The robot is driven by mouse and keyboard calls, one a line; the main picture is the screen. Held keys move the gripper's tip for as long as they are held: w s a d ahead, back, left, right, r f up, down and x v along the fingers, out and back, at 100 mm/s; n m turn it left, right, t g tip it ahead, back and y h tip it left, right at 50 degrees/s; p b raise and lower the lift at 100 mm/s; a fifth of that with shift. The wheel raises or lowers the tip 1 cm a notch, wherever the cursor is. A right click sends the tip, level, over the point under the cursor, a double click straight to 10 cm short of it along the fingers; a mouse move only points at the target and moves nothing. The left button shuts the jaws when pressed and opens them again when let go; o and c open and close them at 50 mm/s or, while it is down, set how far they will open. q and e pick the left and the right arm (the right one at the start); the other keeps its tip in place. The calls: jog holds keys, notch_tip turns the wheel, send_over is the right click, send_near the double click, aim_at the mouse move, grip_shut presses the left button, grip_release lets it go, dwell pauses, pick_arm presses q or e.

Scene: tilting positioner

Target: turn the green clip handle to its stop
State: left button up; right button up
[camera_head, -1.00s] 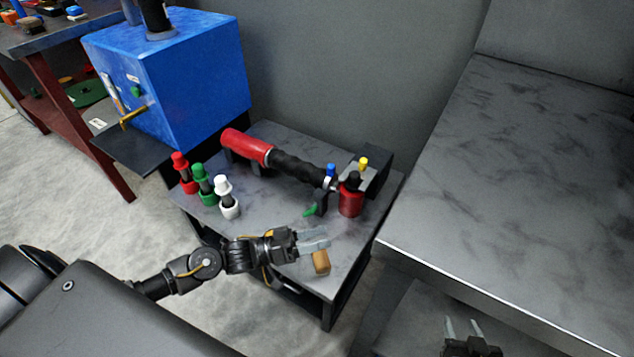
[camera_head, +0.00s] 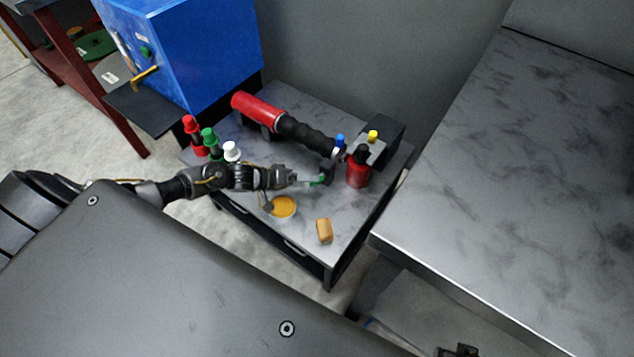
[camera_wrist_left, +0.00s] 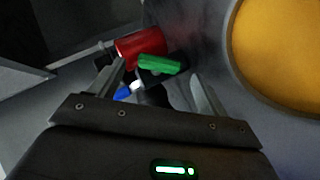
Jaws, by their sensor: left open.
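The clip's body is partly hidden. My right gripper (camera_head: 458,351) is only just in view at the bottom edge, its fingers unclear.
A red bottle (camera_head: 357,173) with a black cap stands right of the handle. An orange-yellow disc (camera_head: 283,207) and a tan block (camera_head: 324,231) lie in front. Red, green and white-capped bottles (camera_head: 209,139) stand left. A grey bench (camera_head: 500,170) is at right.

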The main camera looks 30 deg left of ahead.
pick_arm(q)
jog(key=shift+b+x, duration=0.35)
jog(key=shift+x, duration=2.05)
pick_arm(e)
jog(key=shift+v, duration=1.15)
jog(key=shift+w, duration=0.15)
pick_arm(q)
jog(key=c, duration=1)
pick_arm(e)
jog(key=shift+r, duration=0.1)
